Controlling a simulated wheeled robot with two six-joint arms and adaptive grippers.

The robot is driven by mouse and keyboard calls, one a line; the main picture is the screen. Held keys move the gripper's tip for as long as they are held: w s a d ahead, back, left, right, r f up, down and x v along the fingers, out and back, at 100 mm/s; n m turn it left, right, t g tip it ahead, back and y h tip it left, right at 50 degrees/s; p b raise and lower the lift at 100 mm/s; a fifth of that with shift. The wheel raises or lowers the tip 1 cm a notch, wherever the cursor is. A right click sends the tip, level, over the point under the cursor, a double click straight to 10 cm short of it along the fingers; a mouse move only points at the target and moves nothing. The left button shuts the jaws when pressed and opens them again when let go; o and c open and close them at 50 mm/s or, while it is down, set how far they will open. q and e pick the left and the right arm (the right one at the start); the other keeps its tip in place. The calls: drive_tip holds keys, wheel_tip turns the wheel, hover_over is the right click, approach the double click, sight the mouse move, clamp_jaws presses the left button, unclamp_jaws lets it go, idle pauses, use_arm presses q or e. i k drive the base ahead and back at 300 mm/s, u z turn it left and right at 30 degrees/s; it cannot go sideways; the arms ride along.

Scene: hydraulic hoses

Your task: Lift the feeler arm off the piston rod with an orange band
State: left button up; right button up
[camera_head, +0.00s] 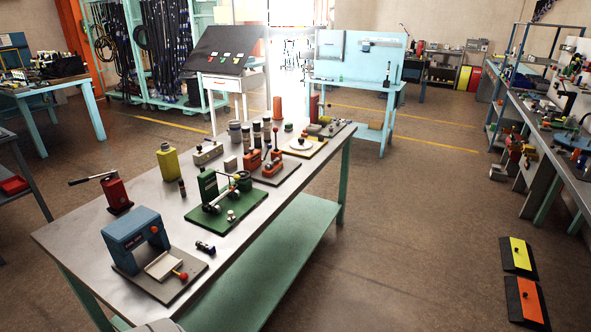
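A green test stand (226,203) sits on the metal-topped workbench, with a green upright, a dark curved part and a bright slanted rod (221,197) on its plate. This may be where the piston rod and feeler arm are, but I cannot make out an orange band or tell the feeler arm apart at this size. Neither of my grippers shows in the view.
A blue press-like device (136,241) with a red-knobbed lever stands at the bench's near end. A red hand pump (115,192), a yellow can (168,162) and a small dark fitting (205,247) are nearby. Open floor (420,230) lies right of the bench.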

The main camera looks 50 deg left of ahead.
sight(235, 177)
drive_tip(key=u, duration=0.05)
drive_tip(key=i, duration=1.05)
drive_tip(key=u, duration=1.15)
drive_tip(key=i, duration=0.65)
drive_tip(key=u, duration=0.65)
